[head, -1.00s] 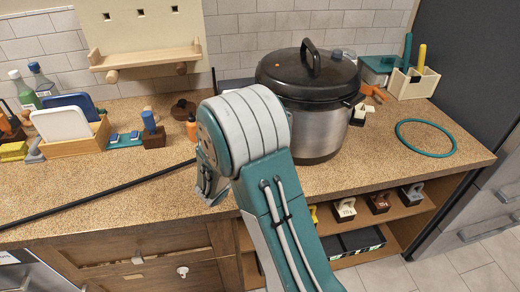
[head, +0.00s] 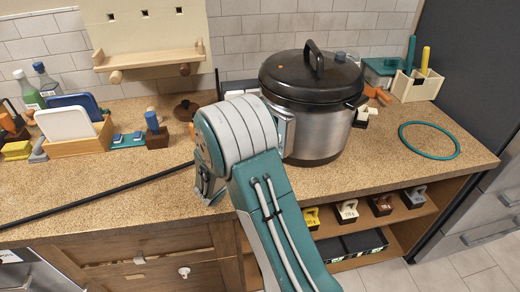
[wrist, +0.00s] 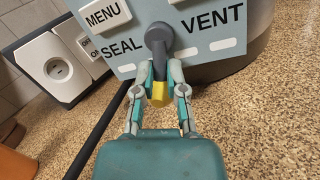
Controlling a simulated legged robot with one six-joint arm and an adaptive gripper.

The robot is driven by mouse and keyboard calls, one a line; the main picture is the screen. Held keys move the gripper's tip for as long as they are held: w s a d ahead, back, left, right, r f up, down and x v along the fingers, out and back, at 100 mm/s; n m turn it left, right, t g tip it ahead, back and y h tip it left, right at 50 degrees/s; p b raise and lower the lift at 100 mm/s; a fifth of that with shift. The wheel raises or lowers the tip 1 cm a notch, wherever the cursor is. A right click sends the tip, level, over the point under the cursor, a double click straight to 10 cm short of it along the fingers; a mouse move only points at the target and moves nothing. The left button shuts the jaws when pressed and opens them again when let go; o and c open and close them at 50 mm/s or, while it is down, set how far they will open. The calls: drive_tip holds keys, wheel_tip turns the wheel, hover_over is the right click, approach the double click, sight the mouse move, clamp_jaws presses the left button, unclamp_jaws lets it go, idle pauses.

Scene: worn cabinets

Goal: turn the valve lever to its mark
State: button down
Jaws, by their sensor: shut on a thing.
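The valve lever (wrist: 158,42) is grey with a yellow tip (wrist: 159,96). It hangs from a pale blue panel (wrist: 205,42) and points about straight down, between the words SEAL on the left and VENT on the right. White marks sit under VENT (wrist: 222,44) and beside it (wrist: 186,52), and under SEAL (wrist: 126,68). My gripper (wrist: 160,76) is shut on the lever just above or at its yellow tip.
A large steel pot with a black lid (head: 315,78) stands behind the panel. A black cable (head: 110,195) runs along the counter to the left. A white socket box (wrist: 54,68) is left of the panel. A teal ring (head: 429,141) lies on the right, with clear counter around it.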

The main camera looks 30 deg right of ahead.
drive_tip(key=shift+w+a+f+m, duration=0.1)
drive_tip(key=shift+w+f+m, duration=0.05)
drive_tip(key=shift+m, duration=0.65)
drive_tip(key=c, duration=0.7)
unclamp_jaws()
drive_tip(key=shift+w+a, duration=0.1)
drive_tip(key=shift+a, duration=0.05)
wheel_tip(320, 180, up, 10)
drive_tip(key=shift+r, duration=0.1)
